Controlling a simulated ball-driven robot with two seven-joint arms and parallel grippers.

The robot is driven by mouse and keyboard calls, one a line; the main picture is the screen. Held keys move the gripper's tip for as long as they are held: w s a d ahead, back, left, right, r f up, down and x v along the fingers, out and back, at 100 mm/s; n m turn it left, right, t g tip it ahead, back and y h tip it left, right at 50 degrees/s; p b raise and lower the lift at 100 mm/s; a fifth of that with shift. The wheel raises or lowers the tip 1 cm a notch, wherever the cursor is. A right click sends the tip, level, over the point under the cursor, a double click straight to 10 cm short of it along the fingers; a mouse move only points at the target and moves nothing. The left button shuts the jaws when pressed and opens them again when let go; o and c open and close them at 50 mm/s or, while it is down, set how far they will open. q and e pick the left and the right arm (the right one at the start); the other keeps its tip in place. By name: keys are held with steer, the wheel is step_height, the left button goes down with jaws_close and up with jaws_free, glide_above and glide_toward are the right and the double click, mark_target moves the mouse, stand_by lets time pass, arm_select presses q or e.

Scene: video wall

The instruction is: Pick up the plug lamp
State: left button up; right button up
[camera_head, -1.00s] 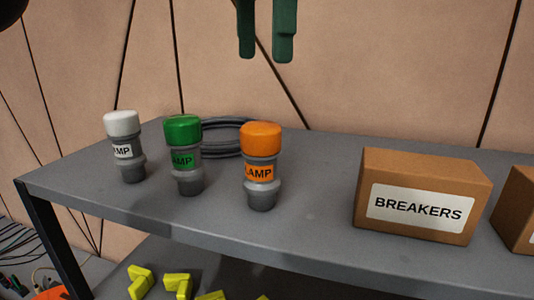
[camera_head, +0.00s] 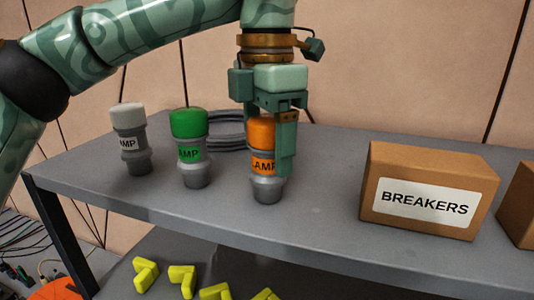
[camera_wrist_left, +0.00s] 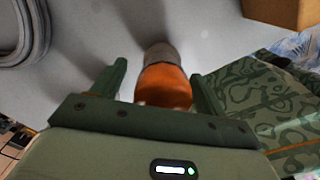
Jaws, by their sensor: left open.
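Three plug lamps with grey bases and "LAMP" labels stand upright on the grey shelf (camera_head: 215,215): a white-capped one (camera_head: 128,117), a green-capped one (camera_head: 188,123) and an orange-capped one (camera_head: 262,188). My left gripper (camera_head: 268,150) points down over the orange lamp, jaws open, one finger on its right side and the other partly hidden at its left. In the left wrist view the orange lamp (camera_wrist_left: 163,87) sits between the two spread fingers, nearer the right one; contact cannot be told. My right gripper is not in view.
A coil of grey cable (camera_head: 226,132) lies behind the lamps. A cardboard box marked BREAKERS (camera_head: 428,190) stands to the right, with another box (camera_head: 517,205) at the edge. Yellow pieces (camera_head: 182,277) lie on a lower level. Shelf between orange lamp and BREAKERS box is clear.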

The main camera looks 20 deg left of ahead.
arm_select(q)
steer(key=shift+s+d, duration=0.1)
steer(key=shift+s, duration=0.05)
steer(key=c, duration=1.2)
steer(key=shift+o, duration=0.2)
steer(key=shift+r, duration=0.15)
